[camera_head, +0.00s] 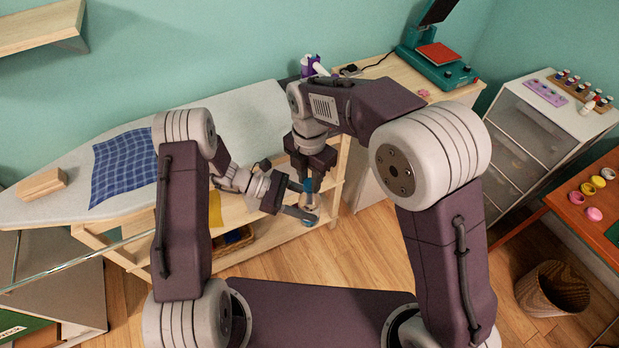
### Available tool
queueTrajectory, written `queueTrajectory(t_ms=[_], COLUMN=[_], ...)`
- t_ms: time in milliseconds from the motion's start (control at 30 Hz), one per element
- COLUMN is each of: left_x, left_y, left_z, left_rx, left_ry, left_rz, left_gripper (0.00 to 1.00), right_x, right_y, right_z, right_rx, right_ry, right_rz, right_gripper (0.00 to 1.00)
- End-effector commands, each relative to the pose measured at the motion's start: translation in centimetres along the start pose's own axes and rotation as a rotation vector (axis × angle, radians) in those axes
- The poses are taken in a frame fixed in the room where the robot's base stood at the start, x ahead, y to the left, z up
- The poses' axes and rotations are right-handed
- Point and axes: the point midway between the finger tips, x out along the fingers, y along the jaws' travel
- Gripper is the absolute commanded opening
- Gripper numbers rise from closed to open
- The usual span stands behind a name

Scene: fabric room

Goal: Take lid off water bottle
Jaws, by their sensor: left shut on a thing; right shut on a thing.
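A small water bottle (311,201) is held in the air in front of the shelf unit under the ironing board. It looks pale, with a blue lid (308,185) at its upper end. My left gripper (308,207) comes in from the left and is shut on the bottle body. My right gripper (309,181) points down from above and is shut at the blue lid. The fingers hide much of both parts. I cannot tell whether the lid is still seated on the bottle or apart from it.
The ironing board (240,125) stands behind, with a blue plaid cloth (124,163) and a wooden block (42,184). A wooden table with a teal heat press (436,60) is at the back. A drawer unit (530,140) and a wicker basket (552,290) stand right. Some floor is clear.

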Motion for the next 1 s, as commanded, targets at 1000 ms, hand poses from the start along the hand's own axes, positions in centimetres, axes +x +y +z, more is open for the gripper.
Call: queueTrajectory(t_ms=[1000], left_x=[0.0], left_y=[0.0], left_z=[0.0], left_rx=[0.000], left_ry=[-0.001], left_rz=[0.001], left_gripper=[0.00], right_x=[-1.5], right_y=[0.1], right_z=[0.1], right_rx=[0.003], right_ry=[-0.001], right_rz=[0.002], right_gripper=[0.00])
